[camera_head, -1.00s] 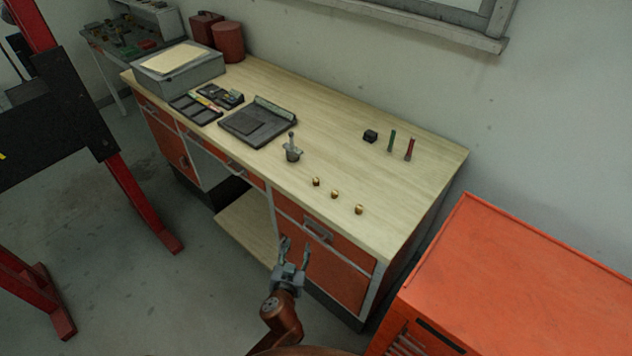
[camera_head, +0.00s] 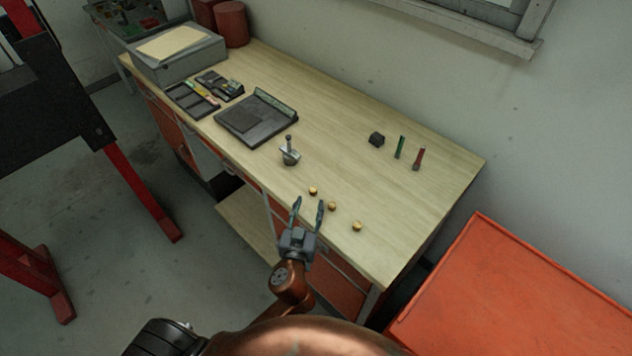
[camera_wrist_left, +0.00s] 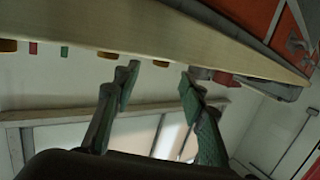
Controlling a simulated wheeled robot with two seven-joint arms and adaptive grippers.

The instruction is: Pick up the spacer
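Three small brass pieces sit in a slanting row near the desk's front edge: the left one (camera_head: 313,190), the middle one (camera_head: 332,206) and the right one (camera_head: 357,225). I cannot tell which thing is the spacer. A small grey metal valve-like part (camera_head: 290,152) stands upright behind and left of them. My left gripper (camera_head: 308,202) is open and empty at the desk's front edge, just short of the brass pieces. In the left wrist view its fingers (camera_wrist_left: 160,75) are apart below the desk edge, with brass pieces (camera_wrist_left: 108,55) showing along it. My right gripper is not in view.
On the desk (camera_head: 400,205) stand a black block (camera_head: 377,140), a green stick (camera_head: 400,147) and a red stick (camera_head: 418,158). A dark tray (camera_head: 255,118) lies to the left. An orange cabinet (camera_head: 520,300) stands at the right. The desk's middle is clear.

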